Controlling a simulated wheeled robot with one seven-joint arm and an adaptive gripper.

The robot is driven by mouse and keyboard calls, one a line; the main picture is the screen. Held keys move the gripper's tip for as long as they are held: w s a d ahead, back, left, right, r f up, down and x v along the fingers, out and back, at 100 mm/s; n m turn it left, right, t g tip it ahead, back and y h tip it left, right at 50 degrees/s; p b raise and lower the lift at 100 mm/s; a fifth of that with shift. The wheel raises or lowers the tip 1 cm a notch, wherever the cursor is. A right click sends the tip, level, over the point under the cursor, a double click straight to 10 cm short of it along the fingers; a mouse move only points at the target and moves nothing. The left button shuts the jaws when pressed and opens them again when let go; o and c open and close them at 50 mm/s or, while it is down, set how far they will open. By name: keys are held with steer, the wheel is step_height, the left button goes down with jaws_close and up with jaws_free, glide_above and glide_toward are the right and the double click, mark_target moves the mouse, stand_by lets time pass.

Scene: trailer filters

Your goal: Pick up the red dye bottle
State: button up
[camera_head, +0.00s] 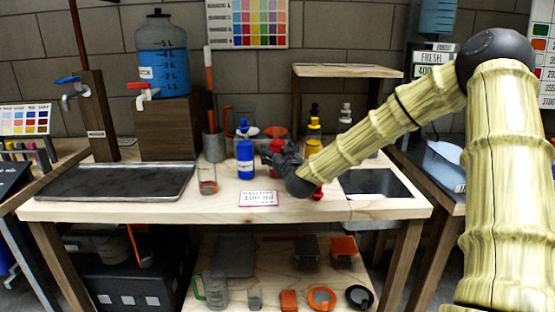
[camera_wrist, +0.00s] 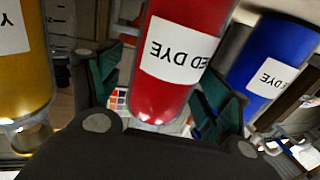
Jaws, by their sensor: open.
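The red dye bottle (camera_wrist: 172,85) fills the middle of the wrist view, with a white label reading "ED DYE" that appears upside down. My gripper (camera_wrist: 155,95) is open, with one green-padded finger on each side of the bottle; I cannot tell whether either finger touches it. In the head view my gripper (camera_head: 277,157) is over the workbench, and the red dye bottle there is mostly hidden behind it.
A blue dye bottle (camera_head: 245,160) stands just left of my gripper; it also shows in the wrist view (camera_wrist: 272,62). A yellow bottle (camera_head: 313,136) stands to the right. A beaker (camera_head: 207,178) and a sign (camera_head: 258,198) are nearby on the bench (camera_head: 110,210).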

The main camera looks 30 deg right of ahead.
steer(key=c, duration=1.4)
